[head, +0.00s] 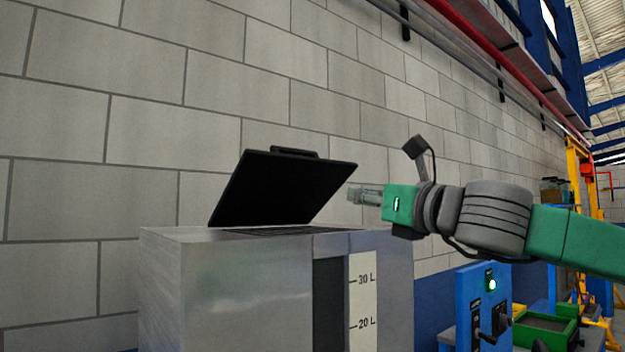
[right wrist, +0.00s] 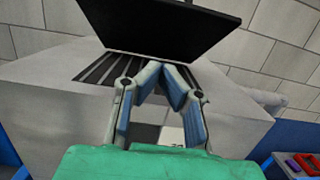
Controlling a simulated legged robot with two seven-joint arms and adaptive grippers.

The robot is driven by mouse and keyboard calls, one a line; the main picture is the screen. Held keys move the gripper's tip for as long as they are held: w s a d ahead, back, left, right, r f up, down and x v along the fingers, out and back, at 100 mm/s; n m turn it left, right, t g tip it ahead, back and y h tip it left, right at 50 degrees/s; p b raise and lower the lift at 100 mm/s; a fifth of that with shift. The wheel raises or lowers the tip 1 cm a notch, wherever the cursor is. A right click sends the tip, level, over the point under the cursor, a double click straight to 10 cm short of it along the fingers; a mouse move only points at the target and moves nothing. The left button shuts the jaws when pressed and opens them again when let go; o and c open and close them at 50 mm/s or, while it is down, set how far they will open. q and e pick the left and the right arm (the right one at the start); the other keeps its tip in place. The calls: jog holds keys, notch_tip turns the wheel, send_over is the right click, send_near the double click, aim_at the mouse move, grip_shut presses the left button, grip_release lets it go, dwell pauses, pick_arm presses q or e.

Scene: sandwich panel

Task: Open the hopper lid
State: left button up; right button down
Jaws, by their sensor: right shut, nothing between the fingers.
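The black hopper lid (head: 283,187) stands raised and tilted back above the top of the grey metal hopper (head: 190,285). A slotted dark grate (head: 270,231) shows below it. In the right wrist view the lid (right wrist: 150,25) is at the top, with the grate (right wrist: 97,68) under it. My right gripper (head: 352,194) is shut and empty, just right of the lid's right edge in the head view. In the right wrist view its fingertips (right wrist: 165,68) meet in front of the grate, below the lid's edge. I cannot tell if they touch the lid. My left gripper is not in view.
The hopper front has a dark window and a level scale (head: 362,300) marked 30 L and 20 L. A blue control box (head: 483,300) with a lit green button and a green tray (head: 545,328) stand at the lower right. A block wall is behind the hopper.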

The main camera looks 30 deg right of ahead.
aim_at(304, 173)
jog(key=x, duration=0.7)
jog(key=shift+w+a+f, duration=0.35)
jog(key=shift+a, duration=0.1)
jog(key=w+r+p, duration=0.1)
jog(key=w+d+r, duration=0.1)
jog(key=w, duration=0.1)
jog(key=shift+d+r+p, duration=0.15)
jog(key=shift+r+p, duration=0.05)
jog(key=shift+p, duration=0.15)
jog(key=shift+w+d+r, duration=0.1)
jog(key=shift+w+r, duration=0.05)
jog(key=shift+r, duration=0.15)
jog(key=shift+w+r+p, duration=0.15)
jog(key=shift+r+p, duration=0.05)
jog(key=shift+p, duration=0.1)
jog(key=shift+w+a+r, duration=0.1)
jog(key=shift+w+a, duration=0.05)
jog(key=shift+a, duration=0.65)
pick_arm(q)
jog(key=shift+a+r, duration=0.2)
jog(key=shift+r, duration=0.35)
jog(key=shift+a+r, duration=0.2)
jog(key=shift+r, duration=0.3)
pick_arm(e)
jog(key=shift+w+r, duration=0.1)
jog(key=shift+r, duration=0.05)
